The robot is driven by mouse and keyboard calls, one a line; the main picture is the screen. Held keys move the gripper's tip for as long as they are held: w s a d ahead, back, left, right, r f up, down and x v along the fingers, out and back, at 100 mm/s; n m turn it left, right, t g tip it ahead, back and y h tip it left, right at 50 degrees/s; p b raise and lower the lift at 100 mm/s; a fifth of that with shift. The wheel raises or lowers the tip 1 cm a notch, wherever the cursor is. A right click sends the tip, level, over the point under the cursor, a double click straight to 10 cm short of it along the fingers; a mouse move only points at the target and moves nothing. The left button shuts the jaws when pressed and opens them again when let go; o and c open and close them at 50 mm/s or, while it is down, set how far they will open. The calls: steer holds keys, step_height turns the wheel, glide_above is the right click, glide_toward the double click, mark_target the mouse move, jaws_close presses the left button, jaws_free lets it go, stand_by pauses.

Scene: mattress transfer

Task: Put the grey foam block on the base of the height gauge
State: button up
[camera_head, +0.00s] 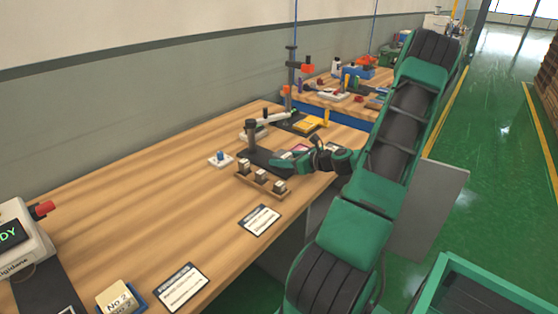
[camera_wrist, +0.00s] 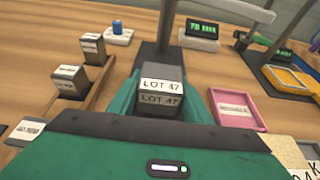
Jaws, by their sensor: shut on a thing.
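A grey foam block (camera_wrist: 160,102) with "LOT 47" labels is between the green fingers of my gripper (camera_wrist: 160,108) in the wrist view. The gripper is shut on it. The height gauge, with a dark upright column (camera_wrist: 166,22) and a dark flat base (camera_wrist: 190,62), stands just beyond the block. The block overlaps the base in this view; I cannot tell if it touches it. In the head view my gripper (camera_head: 278,162) is low over the base, beside the gauge column (camera_head: 251,134), and the block is hard to make out.
A wooden rack (camera_head: 262,184) with several labelled blocks stands close to the gripper. A pink tray (camera_wrist: 238,108) is right of the gripper in the wrist view. A digital display (camera_wrist: 198,32) and a white stand with a blue piece (camera_head: 221,158) are nearby.

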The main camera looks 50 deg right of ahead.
steer(key=o, duration=1)
steer(key=shift+f, duration=0.1)
steer(key=shift+o, duration=0.2)
steer(key=shift+s, duration=0.1)
steer(key=v, duration=1.2)
steer(key=shift+d, duration=0.1)
